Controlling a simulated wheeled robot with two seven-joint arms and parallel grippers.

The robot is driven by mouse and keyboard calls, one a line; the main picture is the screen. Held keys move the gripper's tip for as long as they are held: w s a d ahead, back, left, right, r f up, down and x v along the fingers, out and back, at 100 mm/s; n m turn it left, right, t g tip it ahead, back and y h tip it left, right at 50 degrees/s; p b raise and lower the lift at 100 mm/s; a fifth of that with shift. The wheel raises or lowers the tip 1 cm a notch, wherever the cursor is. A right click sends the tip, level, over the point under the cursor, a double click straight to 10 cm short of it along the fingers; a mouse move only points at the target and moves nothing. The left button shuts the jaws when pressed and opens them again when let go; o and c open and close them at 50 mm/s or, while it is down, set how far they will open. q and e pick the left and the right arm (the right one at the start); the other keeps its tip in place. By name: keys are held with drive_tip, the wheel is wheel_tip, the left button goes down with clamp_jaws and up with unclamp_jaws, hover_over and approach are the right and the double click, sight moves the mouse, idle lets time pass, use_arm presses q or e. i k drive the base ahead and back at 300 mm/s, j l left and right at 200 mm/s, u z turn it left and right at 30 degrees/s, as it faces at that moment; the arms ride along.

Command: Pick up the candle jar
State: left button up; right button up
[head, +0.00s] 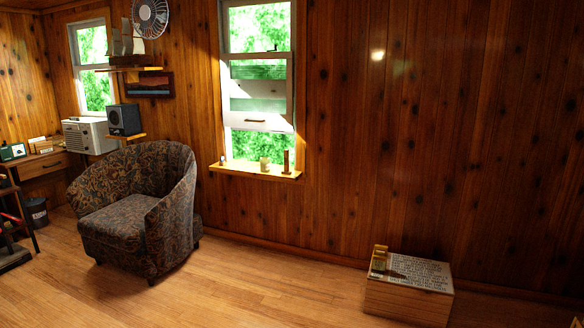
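A small pale jar-like thing (264,163) stands on the wooden window sill (245,172) below the middle window. It may be the candle jar, but it is too small to tell for sure. A brown upright object (286,161) stands to its right, and a tiny pale object (222,159) sits at the sill's left end. Neither of my grippers is in view.
A patterned armchair (140,205) stands left of the sill on the wood floor. A low wooden box (408,300) with a printed top and small items on it sits by the wall at right. A desk (42,165) is at far left. The floor between armchair and box is clear.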

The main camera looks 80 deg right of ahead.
sight(264, 162)
drive_tip(key=z, duration=2.8)
drive_tip(key=i, duration=4.65)
